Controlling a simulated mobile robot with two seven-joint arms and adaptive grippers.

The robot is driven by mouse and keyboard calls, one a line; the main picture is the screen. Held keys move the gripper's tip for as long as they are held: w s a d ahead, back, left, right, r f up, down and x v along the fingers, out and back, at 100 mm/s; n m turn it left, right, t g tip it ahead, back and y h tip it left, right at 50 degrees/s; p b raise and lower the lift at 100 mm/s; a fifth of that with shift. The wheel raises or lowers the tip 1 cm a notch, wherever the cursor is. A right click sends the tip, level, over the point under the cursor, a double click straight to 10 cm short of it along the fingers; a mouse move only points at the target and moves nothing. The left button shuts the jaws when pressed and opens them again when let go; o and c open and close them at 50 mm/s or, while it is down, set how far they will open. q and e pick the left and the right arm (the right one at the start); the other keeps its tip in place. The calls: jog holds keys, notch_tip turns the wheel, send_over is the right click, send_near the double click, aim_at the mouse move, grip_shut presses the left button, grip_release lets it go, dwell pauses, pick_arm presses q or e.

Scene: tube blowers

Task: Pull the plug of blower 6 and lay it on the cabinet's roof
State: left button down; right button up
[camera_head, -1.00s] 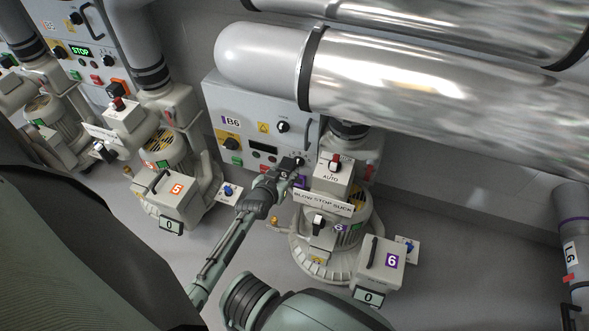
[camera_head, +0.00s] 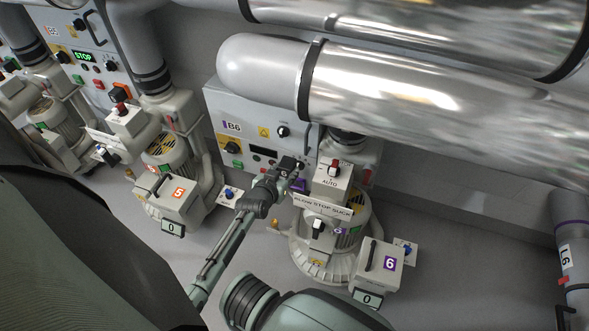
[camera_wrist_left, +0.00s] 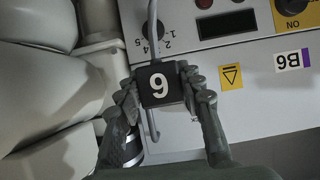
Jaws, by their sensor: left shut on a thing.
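The black plug with a white number (camera_wrist_left: 158,85) is held between the fingertips of my left gripper (camera_wrist_left: 160,88) in the left wrist view, where the digit looks like a turned 6. In the head view the plug (camera_head: 288,163) is small and dark, in front of the lower right of cabinet B6 (camera_head: 225,100). My left gripper (camera_head: 276,174) reaches there from below. A grey cable or bar (camera_wrist_left: 153,25) runs behind the plug. Whether the plug still touches a socket cannot be told. Blower 6 (camera_head: 320,250) stands right of the gripper. My right gripper is not in view.
A large shiny pipe (camera_head: 430,110) passes over the right side of cabinet B6 and hides part of its roof. Blower 5 (camera_head: 165,190) stands at left. A sign bar (camera_head: 322,206) on blower 6 is close to my left gripper.

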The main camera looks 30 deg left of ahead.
aim_at(285, 166)
pick_arm(q)
notch_tip(285, 166, up, 21)
jog(key=shift+f, duration=0.15)
dwell(2.0)
jog(key=s+a, duration=0.2)
jog(key=a, duration=0.8)
jog(key=s+a+b, duration=0.1)
jog(key=s+a, duration=0.2)
jog(key=a, duration=0.8)
jog(key=shift+a, duration=0.2)
dwell(1.8)
